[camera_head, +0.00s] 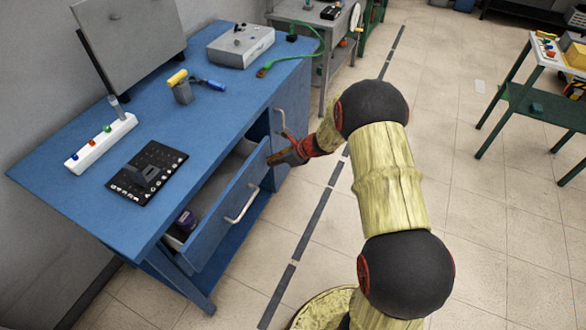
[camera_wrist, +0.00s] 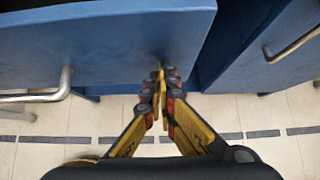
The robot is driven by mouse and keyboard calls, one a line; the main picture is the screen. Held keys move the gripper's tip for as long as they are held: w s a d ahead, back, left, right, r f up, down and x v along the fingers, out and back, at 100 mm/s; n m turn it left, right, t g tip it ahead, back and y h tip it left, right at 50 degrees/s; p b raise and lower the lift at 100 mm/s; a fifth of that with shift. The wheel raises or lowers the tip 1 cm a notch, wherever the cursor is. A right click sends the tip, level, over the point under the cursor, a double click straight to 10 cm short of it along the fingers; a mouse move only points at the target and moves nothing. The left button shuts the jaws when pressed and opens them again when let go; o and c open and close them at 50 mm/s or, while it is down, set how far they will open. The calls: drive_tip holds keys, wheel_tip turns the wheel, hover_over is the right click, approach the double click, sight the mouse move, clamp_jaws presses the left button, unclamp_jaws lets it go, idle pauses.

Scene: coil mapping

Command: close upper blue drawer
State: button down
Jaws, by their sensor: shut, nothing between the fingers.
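The upper blue drawer (camera_head: 222,222) is pulled out from the blue workbench, with its inside showing. Its metal handle (camera_head: 242,205) is on the front face. In the wrist view the drawer front (camera_wrist: 95,40) fills the upper left, with the handle (camera_wrist: 62,85) at the left. My gripper (camera_head: 273,159) is at the right end of the drawer front. In the wrist view my gripper (camera_wrist: 161,72) has its fingertips together and empty, at the front near its right edge, away from the handle. I cannot tell whether they touch it.
A dark purple item (camera_head: 186,220) lies in the drawer. A second blue front with a handle (camera_wrist: 295,45) is to the right in the wrist view. The blue tabletop (camera_head: 150,110) holds a black keypad panel (camera_head: 147,172) and a white strip (camera_head: 101,143).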

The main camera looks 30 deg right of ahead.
sight(250, 153)
drive_tip(key=w+a, duration=0.3)
drive_tip(key=w, duration=0.1)
drive_tip(key=w+a, duration=0.2)
drive_tip(key=w, duration=0.1)
drive_tip(key=shift+w+a+p, duration=0.1)
drive_tip(key=shift+a+p, duration=0.2)
drive_tip(key=shift+p, duration=0.05)
drive_tip(key=shift+w+a, duration=0.25)
drive_tip(key=shift+w, duration=0.1)
drive_tip(key=shift+r, duration=0.1)
